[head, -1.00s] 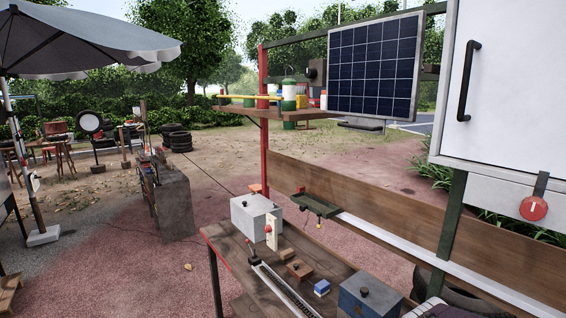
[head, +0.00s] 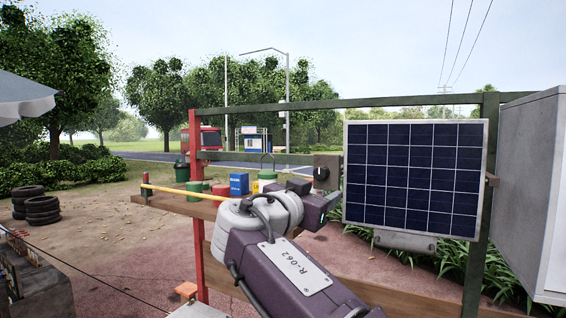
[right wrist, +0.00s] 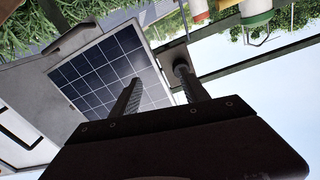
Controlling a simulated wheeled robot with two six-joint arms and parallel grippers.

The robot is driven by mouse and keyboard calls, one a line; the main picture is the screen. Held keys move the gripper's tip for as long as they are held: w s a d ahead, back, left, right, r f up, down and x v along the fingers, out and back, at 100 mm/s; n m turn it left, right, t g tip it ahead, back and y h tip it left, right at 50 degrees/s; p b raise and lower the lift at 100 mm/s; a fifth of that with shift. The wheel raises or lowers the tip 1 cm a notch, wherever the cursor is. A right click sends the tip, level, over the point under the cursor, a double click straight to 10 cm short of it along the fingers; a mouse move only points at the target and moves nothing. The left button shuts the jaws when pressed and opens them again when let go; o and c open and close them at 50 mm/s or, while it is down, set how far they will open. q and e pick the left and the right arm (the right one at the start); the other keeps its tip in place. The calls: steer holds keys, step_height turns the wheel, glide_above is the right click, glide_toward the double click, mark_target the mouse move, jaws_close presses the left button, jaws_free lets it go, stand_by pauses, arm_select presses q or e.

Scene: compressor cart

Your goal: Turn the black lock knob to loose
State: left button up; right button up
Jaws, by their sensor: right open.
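The black lock knob (head: 321,173) sits on a dark bracket plate (head: 326,160) at the left edge of the solar panel (head: 412,180). My right gripper (head: 330,198) is raised just below the knob in the head view, its fingers hard to make out there. In the right wrist view the gripper (right wrist: 157,80) is open and empty, its two fingers apart. The knob (right wrist: 181,68) shows there by the tip of the right-hand finger; whether they touch cannot be told. My left gripper is in neither view.
A wooden shelf (head: 160,203) with a yellow bar and several coloured containers stands left of the knob, close to my right arm. A green rail (head: 400,99) runs above the panel. A grey-white cabinet (head: 530,190) stands at the right.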

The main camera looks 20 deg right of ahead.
steer(key=p, duration=0.1)
glide_toward(319, 174)
steer(key=w+a, duration=0.1)
steer(key=shift+n+t+y, duration=0.3)
steer(key=shift+t, duration=0.1)
steer(key=p+x, duration=0.1)
steer(key=x, duration=0.1)
steer(key=p+x, duration=0.2)
steer(key=s+p+x, duration=0.1)
steer(key=p+x, duration=0.1)
steer(key=shift+d+r, duration=0.35)
steer(key=d, duration=0.1)
steer(key=w+d+p, duration=0.1)
steer(key=d, duration=0.1)
steer(key=shift+w+f, duration=0.15)
steer(key=shift+f, duration=0.1)
steer(key=shift+s+d+f, duration=0.1)
steer(key=shift+s+d, duration=0.1)
steer(key=shift+s, duration=0.05)
steer(key=shift+w+a, duration=0.1)
steer(key=shift+a, duration=0.05)
steer(key=shift+w+a, duration=0.15)
steer(key=shift+a, duration=0.05)
steer(key=c, duration=1)
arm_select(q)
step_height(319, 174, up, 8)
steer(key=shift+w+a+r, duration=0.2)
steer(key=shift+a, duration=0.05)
arm_select(e)
jaws_close()
